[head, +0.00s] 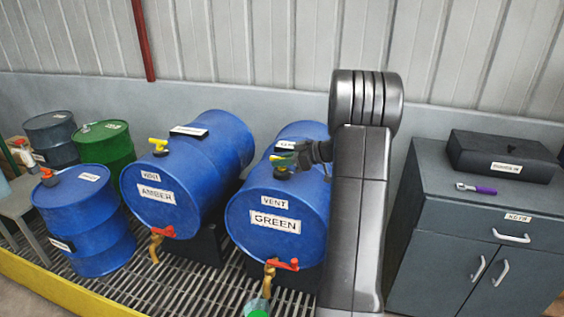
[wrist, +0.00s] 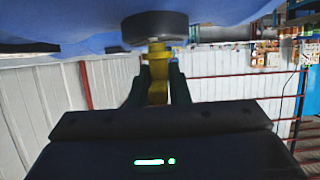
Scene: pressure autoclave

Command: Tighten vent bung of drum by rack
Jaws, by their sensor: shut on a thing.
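The blue drum labelled GREEN (head: 275,222) lies on its side at the middle, with a VENT label on its face. Its vent bung (head: 283,176) is on top near the front end, partly hidden by my gripper (head: 300,156). In the wrist view the bung shows as a black cap (wrist: 155,28) against the blue drum, with a yellow handle (wrist: 158,62). My gripper's two dark fingers (wrist: 157,86) are shut on the yellow handle from either side. The blue drum labelled AMBER (head: 165,195) lies to the left, with its own yellow-handled vent (head: 158,146).
Upright blue (head: 85,225), green (head: 105,142) and dark (head: 52,138) drums stand at left. Orange-red taps (head: 284,264) hang from the lying drums' fronts. A grey cabinet (head: 455,245) at right bears a black case (head: 500,155) and a purple-handled tool (head: 478,189). Stocked shelves (wrist: 270,55) show in the wrist view.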

